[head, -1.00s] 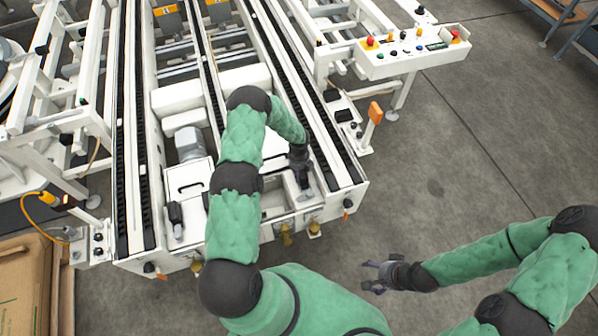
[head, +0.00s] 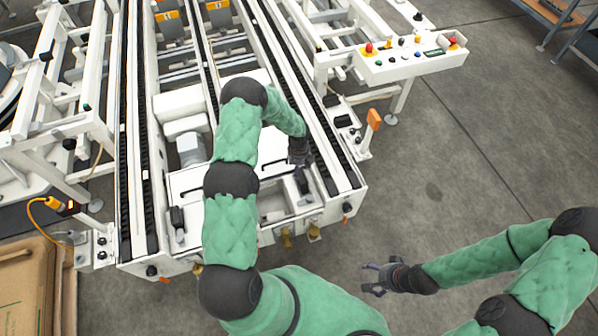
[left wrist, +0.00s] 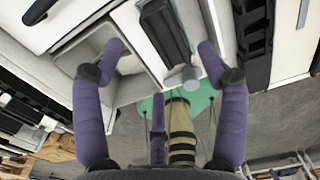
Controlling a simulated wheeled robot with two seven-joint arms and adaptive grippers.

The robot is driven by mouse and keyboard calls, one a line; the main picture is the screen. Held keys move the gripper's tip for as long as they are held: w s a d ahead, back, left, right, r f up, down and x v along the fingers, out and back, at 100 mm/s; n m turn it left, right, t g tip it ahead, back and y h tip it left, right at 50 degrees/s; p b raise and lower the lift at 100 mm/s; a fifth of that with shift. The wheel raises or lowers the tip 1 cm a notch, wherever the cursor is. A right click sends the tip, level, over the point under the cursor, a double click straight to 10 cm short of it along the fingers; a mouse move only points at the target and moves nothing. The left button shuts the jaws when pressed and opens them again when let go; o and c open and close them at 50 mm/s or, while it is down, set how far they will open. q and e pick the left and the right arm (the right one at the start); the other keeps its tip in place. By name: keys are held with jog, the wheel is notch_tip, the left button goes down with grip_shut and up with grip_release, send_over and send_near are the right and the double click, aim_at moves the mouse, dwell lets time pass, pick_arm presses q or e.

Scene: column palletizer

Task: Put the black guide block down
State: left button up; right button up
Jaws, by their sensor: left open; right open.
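The black guide block (head: 302,182) rests on the white front part of the machine, toward the right rail. In the left wrist view the long black block (left wrist: 165,30) lies on a white plate beyond the fingertips, with a grey round knob at its near end. My left gripper (head: 300,163) is just behind the block in the head view. Its purple fingers (left wrist: 161,48) are spread wide, one to each side of the block's line, with nothing held. My right gripper (head: 372,280) is open and empty over the floor, away from the machine.
A similar black block (head: 177,218) stands on the left of the machine front. Chain rails (head: 325,150) run along both sides. A control panel (head: 412,58) with buttons is at the upper right. Cardboard (head: 30,285) lies lower left.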

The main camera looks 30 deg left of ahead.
pick_arm(q)
notch_tip(320, 180, up, 4)
jog(key=r+p, duration=0.1)
jog(key=s+d+f+n+h, duration=0.1)
jog(key=s+d+n+h, duration=0.1)
jog(key=s+d+n, duration=0.45)
jog(key=s+d+f+n+h, duration=0.15)
jog(key=s+d+n, duration=0.25)
jog(key=d+n, duration=0.45)
jog(key=s+d+r+n, duration=0.1)
jog(key=s+d+n, duration=0.3)
jog(key=s+n, duration=0.2)
jog(key=s+d+r+n, duration=0.1)
jog(key=s+d+n, duration=0.2)
jog(key=s+n, duration=0.4)
jog(key=shift+s+d+r+n, duration=0.3)
jog(key=shift+s+d, duration=0.1)
jog(key=shift+s, duration=0.2)
jog(key=shift+h, duration=0.25)
